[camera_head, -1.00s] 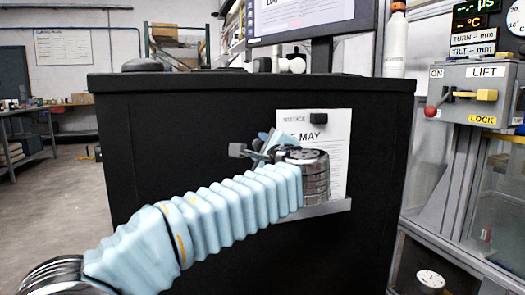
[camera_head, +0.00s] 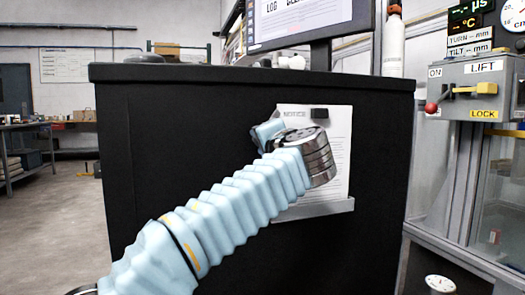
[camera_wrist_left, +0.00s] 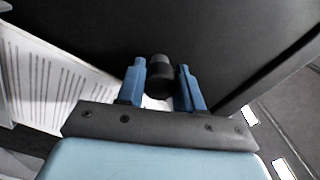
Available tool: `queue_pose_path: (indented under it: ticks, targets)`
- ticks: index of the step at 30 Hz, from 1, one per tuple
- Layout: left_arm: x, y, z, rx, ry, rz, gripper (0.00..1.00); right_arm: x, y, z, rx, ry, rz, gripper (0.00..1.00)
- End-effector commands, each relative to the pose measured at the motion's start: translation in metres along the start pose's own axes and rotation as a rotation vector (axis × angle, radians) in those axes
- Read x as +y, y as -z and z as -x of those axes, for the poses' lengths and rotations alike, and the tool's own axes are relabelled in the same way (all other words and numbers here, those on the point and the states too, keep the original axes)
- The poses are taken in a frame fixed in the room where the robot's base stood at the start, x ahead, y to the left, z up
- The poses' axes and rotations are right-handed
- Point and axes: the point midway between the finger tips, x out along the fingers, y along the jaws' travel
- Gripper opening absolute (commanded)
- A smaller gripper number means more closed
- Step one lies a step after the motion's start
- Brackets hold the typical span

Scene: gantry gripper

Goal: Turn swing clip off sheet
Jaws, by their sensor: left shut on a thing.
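The sheet (camera_head: 336,158), a white paper headed NOTICE, lies on the front of the black cabinet. A small black block (camera_head: 319,113) sits at its top edge. My left gripper (camera_head: 265,132) is at the sheet's upper left, its wrist covering much of the print. In the left wrist view, my left gripper's blue fingers (camera_wrist_left: 161,66) are on both sides of a dark knob (camera_wrist_left: 160,80), shut on it. The knob appears to be the swing clip's; the rest of the clip is hidden. The sheet (camera_wrist_left: 50,85) lies left of the fingers there. My right gripper is not in view.
A grey ledge (camera_head: 325,209) runs under the sheet. A monitor (camera_head: 300,20) stands above the black cabinet (camera_head: 180,130). A grey control box (camera_head: 475,90) with levers is at the right. The cabinet front left of my arm is clear.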

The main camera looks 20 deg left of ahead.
Motion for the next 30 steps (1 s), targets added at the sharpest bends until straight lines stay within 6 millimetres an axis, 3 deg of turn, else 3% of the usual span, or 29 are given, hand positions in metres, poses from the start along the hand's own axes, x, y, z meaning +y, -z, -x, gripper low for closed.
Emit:
queue_pose_path:
  ticks: [15,30]
  targets:
    - [0.004,0.001,0.001,0.001,-0.003,0.426,0.00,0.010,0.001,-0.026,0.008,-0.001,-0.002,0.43]
    - [0.003,0.001,0.001,0.001,-0.003,0.579,0.00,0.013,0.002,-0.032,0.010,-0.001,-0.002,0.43]
